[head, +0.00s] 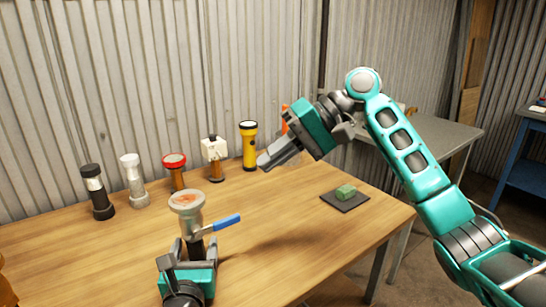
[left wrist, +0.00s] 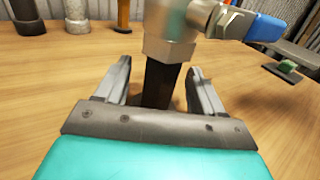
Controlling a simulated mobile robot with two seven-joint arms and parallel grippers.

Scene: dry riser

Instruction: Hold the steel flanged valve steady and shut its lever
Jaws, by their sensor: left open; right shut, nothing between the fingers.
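The steel flanged valve (head: 187,201) stands upright near the table's front, a round flange with a rusty-orange face on top. Its blue lever (head: 228,221) sticks out to the right, roughly level. In the left wrist view, the valve's metal body (left wrist: 168,42) sits on a dark stem (left wrist: 160,85). My left gripper (head: 196,246) is open, a finger on each side of the stem, with gaps visible in the left wrist view. My right gripper (head: 268,161) is shut and empty, raised above the table to the right of the valve, apart from the lever.
Several upright pieces line the table's back: a black one (head: 97,192), a clear-grey one (head: 133,181), a red-topped one (head: 174,172), a white-blocked one (head: 215,158) and a yellow one (head: 249,146). A green block (head: 345,191) lies on a dark pad (head: 336,201) at right. The table (head: 285,235) is clear at front right.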

